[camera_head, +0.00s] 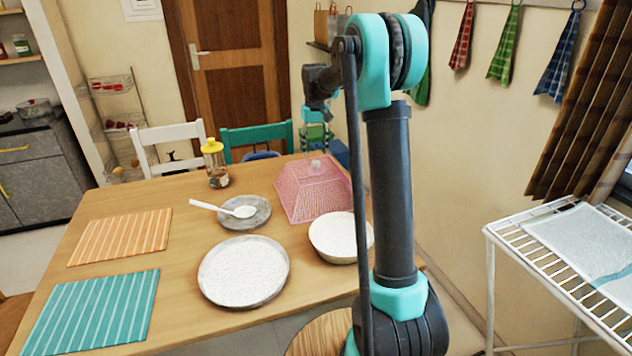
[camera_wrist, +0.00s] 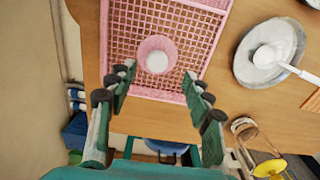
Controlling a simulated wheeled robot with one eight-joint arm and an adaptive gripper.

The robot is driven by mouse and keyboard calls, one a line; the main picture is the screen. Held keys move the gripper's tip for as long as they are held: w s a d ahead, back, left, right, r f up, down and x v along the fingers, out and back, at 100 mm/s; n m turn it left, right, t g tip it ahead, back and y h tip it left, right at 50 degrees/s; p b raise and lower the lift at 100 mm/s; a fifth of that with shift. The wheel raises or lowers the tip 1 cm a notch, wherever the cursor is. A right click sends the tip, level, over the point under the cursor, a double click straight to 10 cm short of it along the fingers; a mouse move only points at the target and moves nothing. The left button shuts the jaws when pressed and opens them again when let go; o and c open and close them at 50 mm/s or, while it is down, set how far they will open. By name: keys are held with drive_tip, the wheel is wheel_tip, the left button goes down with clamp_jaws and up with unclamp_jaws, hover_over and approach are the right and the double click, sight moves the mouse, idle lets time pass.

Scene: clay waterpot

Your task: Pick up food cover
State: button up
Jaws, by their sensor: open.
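The food cover (camera_head: 312,192) is a pink mesh dome with sloping sides. It sits on the wooden table (camera_head: 176,295) towards the far right, partly hidden by my arm in the head view. In the wrist view the cover (camera_wrist: 200,52) lies below my gripper, with a round pink and white knob (camera_wrist: 157,57) on its top. My gripper (camera_wrist: 160,78) is open and empty. In the wrist view its fingers appear to either side of the knob, slightly nearer the picture's bottom. I cannot tell the exact height gap between fingertips and knob.
A plate with a spoon (camera_head: 245,212), a large speckled plate (camera_head: 243,273), a white bowl (camera_head: 338,240) and a yellow-lidded jar (camera_head: 216,168) stand near the cover. Orange and teal placemats lie left. A white chair (camera_head: 168,133) and a teal chair (camera_head: 256,136) stand behind the table.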

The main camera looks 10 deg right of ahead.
sight(316, 161)
drive_tip(key=shift+d+f, duration=0.2)
drive_tip(key=shift+f, duration=2.95)
clamp_jaws()
